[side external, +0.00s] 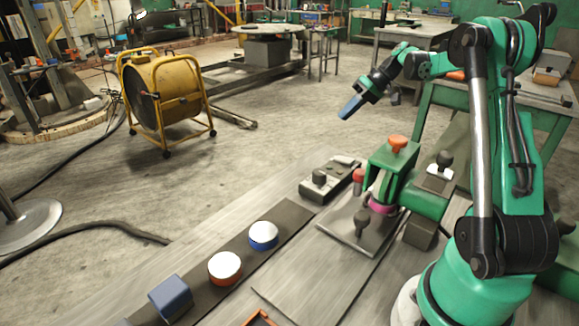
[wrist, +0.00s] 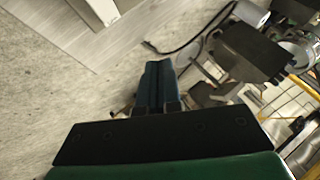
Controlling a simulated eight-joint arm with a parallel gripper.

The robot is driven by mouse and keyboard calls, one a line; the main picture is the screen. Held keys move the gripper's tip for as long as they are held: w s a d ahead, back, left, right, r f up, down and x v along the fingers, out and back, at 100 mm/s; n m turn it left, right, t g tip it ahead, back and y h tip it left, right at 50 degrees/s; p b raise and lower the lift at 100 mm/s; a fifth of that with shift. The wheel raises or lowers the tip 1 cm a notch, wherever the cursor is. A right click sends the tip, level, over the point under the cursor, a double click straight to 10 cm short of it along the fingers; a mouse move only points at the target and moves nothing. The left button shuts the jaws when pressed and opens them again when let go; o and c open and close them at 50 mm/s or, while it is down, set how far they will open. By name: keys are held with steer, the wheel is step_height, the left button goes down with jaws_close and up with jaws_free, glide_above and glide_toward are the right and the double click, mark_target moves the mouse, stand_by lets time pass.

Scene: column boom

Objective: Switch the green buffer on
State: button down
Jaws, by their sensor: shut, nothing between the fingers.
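The green buffer (side external: 392,168) stands on the bench at the right of the side view, with an orange knob on top and a pink ring low on its front. A green motor-like body (side external: 425,203) extends to its right. A pale plate with a black switch (side external: 440,169) sits on top of that body; its setting is too small to tell. My gripper (side external: 350,107), with blue fingers, is shut and empty in the air, above and left of the buffer. The wrist view shows its fingers (wrist: 155,83) together; I cannot make out the buffer there.
A grey box with a black knob (side external: 330,179) lies left of the buffer. A dark strip (side external: 203,292) carries a blue-sided disc (side external: 263,236), an orange-sided disc (side external: 225,267) and a blue block (side external: 170,297). A yellow fan (side external: 165,97) stands on the floor. Air around my gripper is clear.

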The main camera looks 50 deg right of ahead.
mark_target(340, 159)
steer(key=shift+s+f, duration=0.2)
steer(key=shift+f, duration=1.25)
steer(key=shift+s+f, duration=0.25)
steer(key=shift+f, duration=1.2)
steer(key=shift+s+f, duration=0.2)
steer(key=shift+f, duration=1.25)
steer(key=shift+f, duration=0.1)
steer(key=shift+f, duration=0.3)
steer(key=shift+a+f, duration=0.1)
steer(key=shift+f, duration=0.25)
steer(key=shift+r, duration=0.1)
steer(key=shift+w+r, duration=0.1)
steer(key=shift+r, duration=0.4)
steer(key=shift+w+r, duration=0.15)
steer(key=shift+r, duration=1.15)
steer(key=shift+w+r, duration=0.15)
steer(key=shift+r, duration=1.1)
